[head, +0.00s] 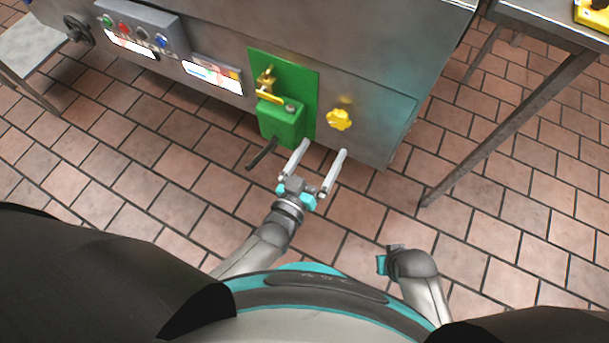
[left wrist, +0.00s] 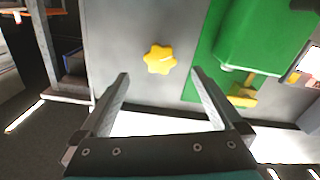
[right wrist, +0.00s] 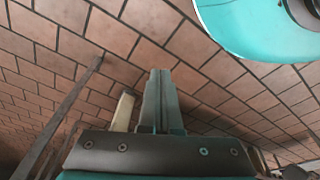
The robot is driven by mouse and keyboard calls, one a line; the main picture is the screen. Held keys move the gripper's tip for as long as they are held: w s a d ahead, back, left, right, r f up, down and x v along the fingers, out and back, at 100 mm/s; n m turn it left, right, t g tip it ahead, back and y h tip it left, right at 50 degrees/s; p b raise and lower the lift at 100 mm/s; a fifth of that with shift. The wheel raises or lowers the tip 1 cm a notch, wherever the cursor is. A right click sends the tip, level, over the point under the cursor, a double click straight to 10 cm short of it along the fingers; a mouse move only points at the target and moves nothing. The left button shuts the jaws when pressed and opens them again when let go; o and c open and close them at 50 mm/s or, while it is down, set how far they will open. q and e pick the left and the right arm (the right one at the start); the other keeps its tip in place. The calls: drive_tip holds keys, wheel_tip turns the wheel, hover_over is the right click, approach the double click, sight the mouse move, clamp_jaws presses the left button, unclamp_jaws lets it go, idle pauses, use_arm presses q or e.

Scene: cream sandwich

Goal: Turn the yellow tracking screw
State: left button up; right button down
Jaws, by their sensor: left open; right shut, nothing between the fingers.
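The yellow tracking screw (head: 339,119) is a star-shaped knob on the grey front panel of the machine, right of the green plate. It also shows in the left wrist view (left wrist: 159,59), ahead of and between the open fingers. My left gripper (head: 325,149) is open and empty, its two fingers pointing at the panel, short of the knob. In the left wrist view my left gripper (left wrist: 160,75) has one finger on each side of the knob, apart from it. My right gripper (right wrist: 160,72) is shut and empty, over the tiled floor. Its fingers are hidden in the head view.
A green box (head: 282,121) with a dark lever (head: 262,153) juts out left of the knob, near my left gripper. A button panel (head: 140,28) sits at the upper left. A metal table (head: 553,22) stands at the right. The tiled floor between is clear.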

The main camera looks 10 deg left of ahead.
use_arm(q)
drive_tip(key=p+v, duration=0.1)
drive_tip(key=v, duration=0.6)
drive_tip(key=shift+s, duration=0.3)
use_arm(e)
drive_tip(key=f, duration=0.1)
drive_tip(key=s+d+f, duration=0.1)
drive_tip(key=f, duration=0.1)
drive_tip(key=shift+s+d+f, duration=0.1)
drive_tip(key=shift+s+d, duration=0.2)
drive_tip(key=shift+s, duration=0.1)
use_arm(q)
drive_tip(key=shift+a, duration=0.1)
